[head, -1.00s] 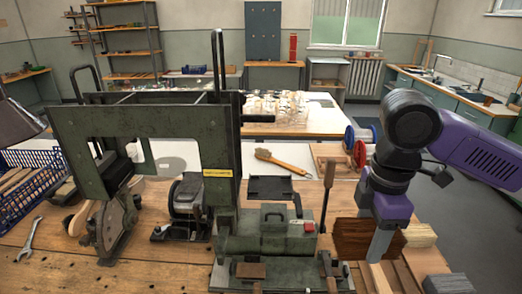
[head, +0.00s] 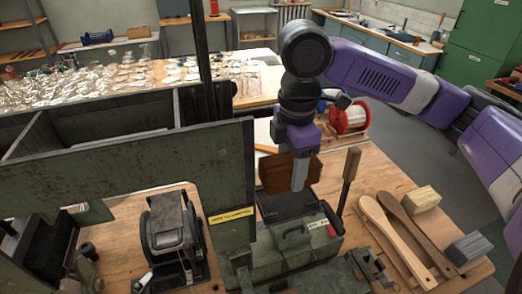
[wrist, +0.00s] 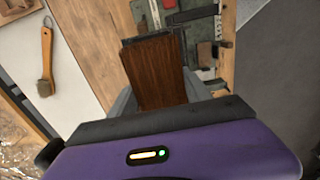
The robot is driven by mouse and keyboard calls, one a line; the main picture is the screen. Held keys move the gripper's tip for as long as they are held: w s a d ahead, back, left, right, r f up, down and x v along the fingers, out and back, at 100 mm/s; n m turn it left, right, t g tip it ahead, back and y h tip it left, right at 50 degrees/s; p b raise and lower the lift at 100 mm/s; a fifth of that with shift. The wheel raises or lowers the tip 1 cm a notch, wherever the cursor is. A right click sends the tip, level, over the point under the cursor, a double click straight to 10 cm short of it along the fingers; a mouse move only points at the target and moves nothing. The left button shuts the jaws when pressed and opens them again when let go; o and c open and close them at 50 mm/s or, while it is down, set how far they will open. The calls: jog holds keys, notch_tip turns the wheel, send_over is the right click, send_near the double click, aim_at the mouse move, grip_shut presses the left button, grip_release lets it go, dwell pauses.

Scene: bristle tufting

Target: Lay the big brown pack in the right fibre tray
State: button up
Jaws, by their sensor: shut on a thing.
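The big brown pack (head: 274,174) is a dark wood-coloured block. My gripper (head: 300,183) is shut on it and holds it upright above a dark, shallow tray (head: 272,212) on the green machine. In the wrist view the pack (wrist: 154,72) sits between the two grey fingers of my gripper (wrist: 160,98). A dark edge of the tray (wrist: 127,41) shows behind the pack there. The pack and my finger hide part of the tray, so I cannot tell whether they touch it. No label shows which tray is the right one.
The tall green frame (head: 130,165) stands close on the left. A wooden-handled lever (head: 349,175) rises just right of the pack. Two wooden brush handles (head: 395,235), a tan block (head: 425,199) and a grey block (head: 468,248) lie at the right. A red-and-white spool (head: 348,118) stands behind.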

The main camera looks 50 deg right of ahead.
aim_at(286, 198)
jog(key=shift+w+f, duration=0.15)
jog(key=shift+w, duration=0.25)
notch_tip(286, 198, down, 3)
jog(key=b, duration=0.3)
jog(key=shift+f, duration=0.2)
jog(key=shift+f+b, duration=0.3)
jog(key=shift+f, duration=0.15)
jog(key=shift+s+d+p, duration=0.1)
jog(key=shift+s+p, duration=0.05)
jog(key=shift+p, duration=0.15)
dwell(0.4)
jog(key=shift+f+b, duration=0.55)
jog(key=shift+f, duration=0.6)
dwell(2.0)
jog(key=o, duration=1.8)
jog(key=shift+o, duration=0.2)
